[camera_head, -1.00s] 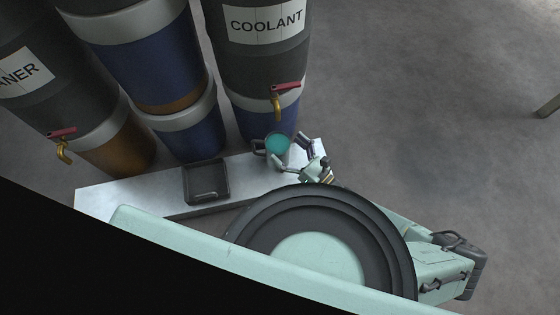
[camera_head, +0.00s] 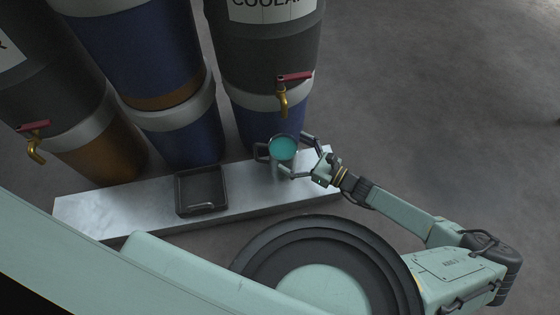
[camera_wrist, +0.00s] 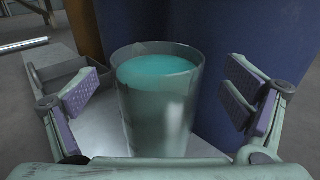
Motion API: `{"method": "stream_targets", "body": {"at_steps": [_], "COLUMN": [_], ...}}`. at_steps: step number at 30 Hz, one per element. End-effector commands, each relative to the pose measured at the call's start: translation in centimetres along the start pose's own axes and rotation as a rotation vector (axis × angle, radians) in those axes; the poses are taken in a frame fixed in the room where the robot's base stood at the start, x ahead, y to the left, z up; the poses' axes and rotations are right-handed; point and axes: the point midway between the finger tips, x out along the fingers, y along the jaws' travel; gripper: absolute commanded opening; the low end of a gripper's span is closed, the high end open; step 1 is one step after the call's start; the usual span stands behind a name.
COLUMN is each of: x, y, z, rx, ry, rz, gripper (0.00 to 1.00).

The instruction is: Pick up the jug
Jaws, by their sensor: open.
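The jug (camera_head: 283,149) is a grey metal vessel holding teal liquid, with a handle on its left side in the head view. It stands upright on the pale bench under the coolant barrel's tap. In the wrist view the jug (camera_wrist: 157,105) is upright between my two fingers, with a gap on each side. My gripper (camera_head: 296,155) is open and reaches in from the right, its fingers on either side of the jug. It also shows in the wrist view (camera_wrist: 160,108), with nothing gripped. The jug's handle is not clear in the wrist view.
The coolant barrel (camera_head: 263,60) with a brass tap (camera_head: 283,103) and red lever stands just behind the jug. A dark tray (camera_head: 187,190) lies on the bench (camera_head: 108,212) to the left. More barrels (camera_head: 150,55) stand behind. Floor at right is clear.

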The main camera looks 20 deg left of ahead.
Motion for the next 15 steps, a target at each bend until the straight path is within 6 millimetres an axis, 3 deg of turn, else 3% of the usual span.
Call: {"method": "stream_targets", "body": {"at_steps": [7, 15], "x": [3.7, 4.4], "y": [0.2, 0.2], "z": [0.1, 0.4], "rx": [0.000, 0.000], "ry": [-0.002, -0.001], "rz": [0.002, 0.000], "gripper": [0.94, 0.94]}}
